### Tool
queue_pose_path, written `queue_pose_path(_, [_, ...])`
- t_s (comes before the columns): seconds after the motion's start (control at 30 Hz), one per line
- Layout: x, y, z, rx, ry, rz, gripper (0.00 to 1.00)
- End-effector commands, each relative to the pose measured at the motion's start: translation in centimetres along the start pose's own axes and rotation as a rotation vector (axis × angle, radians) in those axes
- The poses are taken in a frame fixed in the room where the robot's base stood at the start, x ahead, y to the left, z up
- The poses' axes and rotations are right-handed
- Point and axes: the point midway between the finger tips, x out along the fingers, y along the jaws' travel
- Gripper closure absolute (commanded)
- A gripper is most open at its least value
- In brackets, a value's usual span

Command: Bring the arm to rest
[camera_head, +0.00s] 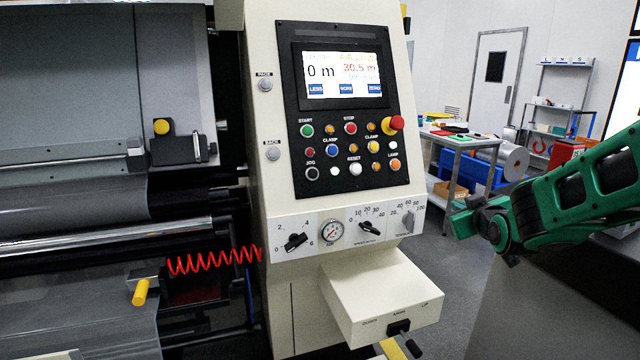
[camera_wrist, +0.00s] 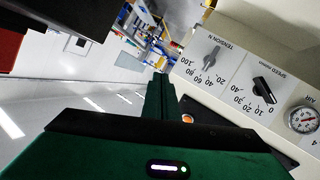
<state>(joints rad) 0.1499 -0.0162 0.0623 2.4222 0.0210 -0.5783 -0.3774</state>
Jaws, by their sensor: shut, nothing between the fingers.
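My green arm reaches in from the right edge in the head view. My gripper (camera_head: 462,218) is at its left end, just right of the machine's dial strip and apart from it. In the wrist view the gripper (camera_wrist: 160,85) points up the picture, its fingers together and empty. The control panel (camera_head: 348,185) stands left of the gripper, with a lit screen (camera_head: 343,75), several buttons and a red knob (camera_head: 396,123). The tension dial (camera_head: 407,221) is the closest dial to the gripper. It also shows in the wrist view (camera_wrist: 211,58).
A cream box (camera_head: 380,290) with a black lever (camera_head: 402,333) juts out below the dials. Rollers and a coiled red hose (camera_head: 215,262) are at left. A workbench (camera_head: 455,138), blue bins (camera_head: 470,175) and a shelf (camera_head: 560,95) stand behind. Grey floor (camera_head: 450,285) is open between machine and arm.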

Motion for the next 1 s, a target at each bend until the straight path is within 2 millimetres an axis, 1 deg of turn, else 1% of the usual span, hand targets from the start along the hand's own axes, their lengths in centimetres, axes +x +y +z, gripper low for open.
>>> queue_pose_path(0.03, [-1.1, 0.9, 1.5, 0.021, -0.068, 0.002, 1.00])
queue_pose_path(0.07, [-1.8, 1.4, 2.5, 0.035, -0.114, 0.002, 1.00])
queue_pose_path(0.1, [-2.8, 1.9, 4.0, 0.057, -0.178, 0.002, 1.00])
queue_pose_path(0.17, [-4.4, 2.8, 6.2, 0.092, -0.270, 0.006, 1.00])
queue_pose_path(0.2, [-5.7, 3.2, 7.6, 0.116, -0.333, 0.006, 1.00])
queue_pose_path(0.27, [-7.7, 3.8, 9.7, 0.159, -0.425, 0.010, 1.00])
queue_pose_path(0.3, [-9.2, 4.2, 11.1, 0.188, -0.487, 0.013, 1.00])
queue_pose_path(0.37, [-11.6, 4.6, 13.1, 0.235, -0.578, 0.019, 1.00])
queue_pose_path(0.4, [-13.3, 4.7, 14.3, 0.269, -0.638, 0.021, 1.00])
queue_pose_path(0.47, [-16.0, 4.8, 16.1, 0.322, -0.730, 0.027, 1.00])
queue_pose_path(0.5, [-17.8, 4.8, 17.2, 0.357, -0.790, 0.030, 1.00])
queue_pose_path(0.57, [-20.7, 4.6, 18.6, 0.415, -0.880, 0.034, 1.00])
queue_pose_path(0.6, [-22.7, 4.4, 19.6, 0.452, -0.939, 0.036, 1.00])
queue_pose_path(0.67, [-25.6, 4.0, 20.8, 0.510, -1.026, 0.038, 1.00])
queue_pose_path(0.7, [-27.5, 3.6, 21.4, 0.547, -1.079, 0.038, 1.00])
queue_pose_path(0.8, [-31.5, 2.6, 22.4, 0.627, -1.193, 0.037, 1.00])
queue_pose_path(0.9, [-34.4, 1.8, 23.0, 0.683, -1.276, 0.033, 1.00])
queue_pose_path(1.0, [-36.1, 1.3, 23.3, 0.716, -1.324, 0.030, 1.00])
